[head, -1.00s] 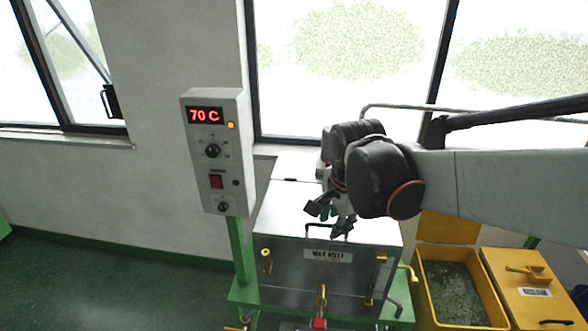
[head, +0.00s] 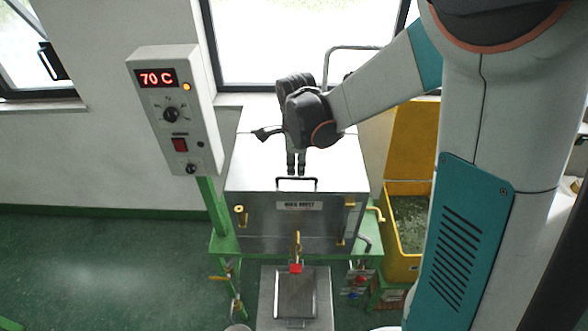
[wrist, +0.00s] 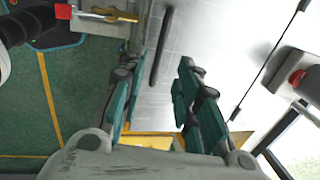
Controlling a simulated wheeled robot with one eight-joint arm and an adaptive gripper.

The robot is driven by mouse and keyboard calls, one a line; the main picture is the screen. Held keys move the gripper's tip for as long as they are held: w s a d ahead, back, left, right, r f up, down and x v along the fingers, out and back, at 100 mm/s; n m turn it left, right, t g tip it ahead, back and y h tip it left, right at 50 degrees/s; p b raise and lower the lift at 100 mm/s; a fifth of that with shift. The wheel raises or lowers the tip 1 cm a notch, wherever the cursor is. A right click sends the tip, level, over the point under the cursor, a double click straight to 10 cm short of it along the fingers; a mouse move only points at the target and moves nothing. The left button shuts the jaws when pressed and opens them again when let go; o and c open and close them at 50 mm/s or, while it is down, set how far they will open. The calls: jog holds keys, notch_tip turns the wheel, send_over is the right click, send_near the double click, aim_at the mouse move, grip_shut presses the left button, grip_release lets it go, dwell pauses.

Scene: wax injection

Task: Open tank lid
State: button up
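The metal wax tank (head: 270,215) stands on a green frame, with its flat lid (head: 250,165) closed. A dark bar handle (head: 297,181) sits at the lid's front edge. My gripper (head: 296,173) is over the lid just behind the handle, its fingers pointing down. In the wrist view my gripper (wrist: 162,95) is open and empty, with its teal fingers apart. The handle (wrist: 161,47) shows there as a dark bar beyond the fingers, roughly in line with the gap. I cannot tell whether the fingers touch the lid.
A control box (head: 173,112) reading 70 C stands left of the tank on a green post. A yellow bin (head: 400,262) is at the right. A brass tap with a red part (head: 296,268) projects from the tank front above a metal plate (head: 265,300). Floor at left is clear.

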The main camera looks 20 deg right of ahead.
aim_at(296, 179)
jog(key=shift+w+d+f, duration=0.1)
jog(key=shift+w+f, duration=0.1)
jog(key=shift+f, duration=0.8)
jog(key=shift+w+d+f, duration=0.1)
jog(key=shift+w+f, duration=0.05)
jog(key=shift+f, duration=0.85)
jog(key=shift+w+f, duration=0.2)
jog(key=shift+f, duration=0.8)
grip_shut()
